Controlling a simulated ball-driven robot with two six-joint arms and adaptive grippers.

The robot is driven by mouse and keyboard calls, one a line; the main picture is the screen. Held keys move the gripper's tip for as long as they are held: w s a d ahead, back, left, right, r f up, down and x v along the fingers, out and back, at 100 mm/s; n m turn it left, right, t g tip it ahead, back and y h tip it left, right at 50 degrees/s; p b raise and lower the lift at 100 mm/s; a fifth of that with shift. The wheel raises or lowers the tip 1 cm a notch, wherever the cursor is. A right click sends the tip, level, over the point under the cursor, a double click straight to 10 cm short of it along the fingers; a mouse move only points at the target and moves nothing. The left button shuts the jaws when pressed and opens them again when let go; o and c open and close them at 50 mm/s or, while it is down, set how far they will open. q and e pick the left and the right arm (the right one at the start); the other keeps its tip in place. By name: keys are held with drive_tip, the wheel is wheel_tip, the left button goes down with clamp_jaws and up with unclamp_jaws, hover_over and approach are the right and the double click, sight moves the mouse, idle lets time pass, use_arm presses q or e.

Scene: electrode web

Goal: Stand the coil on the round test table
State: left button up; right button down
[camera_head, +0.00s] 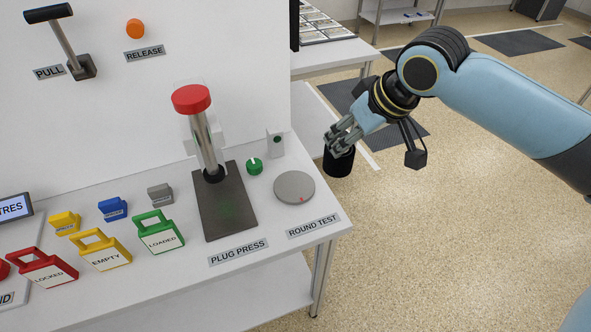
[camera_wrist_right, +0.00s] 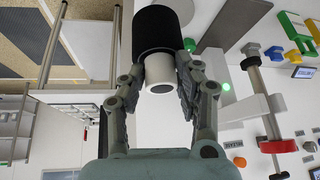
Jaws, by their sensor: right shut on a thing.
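The coil is a black cylinder (camera_head: 339,162) with a white core end. My right gripper (camera_head: 343,133) is shut on it and holds it in the air, just off the right edge of the bench. In the right wrist view the coil (camera_wrist_right: 162,28) sits with its white core (camera_wrist_right: 159,72) between the two fingers (camera_wrist_right: 160,85). The round test table (camera_head: 294,187) is a grey disc with a small red mark, to the left of and lower in the picture than the coil. Nothing stands on it. My left gripper is not in view.
The plug press (camera_head: 205,135) with its red top stands left of the disc. A green knob (camera_head: 254,165) and a small white block (camera_head: 275,144) are behind it. Coloured tags such as the green one (camera_head: 158,232) lie further left. Open floor is at right.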

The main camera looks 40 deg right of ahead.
drive_tip(key=shift+d+f, duration=0.3)
drive_tip(key=shift+d, duration=0.1)
drive_tip(key=shift+s+d+f, duration=0.1)
drive_tip(key=shift+s+f, duration=0.05)
drive_tip(key=shift+s, duration=0.1)
drive_tip(key=shift+f, duration=0.25)
drive_tip(key=w+a+f, duration=0.1)
drive_tip(key=w+f, duration=0.2)
drive_tip(key=w+a+f, duration=0.2)
drive_tip(key=w+f, duration=0.1)
drive_tip(key=w+a+f, duration=0.2)
drive_tip(key=w+f, duration=0.1)
drive_tip(key=w, duration=0.1)
drive_tip(key=shift+f, duration=0.4)
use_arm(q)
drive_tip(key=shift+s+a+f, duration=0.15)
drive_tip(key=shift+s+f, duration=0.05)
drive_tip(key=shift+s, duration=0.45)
use_arm(e)
drive_tip(key=shift+f, duration=0.45)
drive_tip(key=shift+f, duration=0.1)
drive_tip(key=c, duration=0.9)
unclamp_jaws()
drive_tip(key=shift+c, duration=0.2)
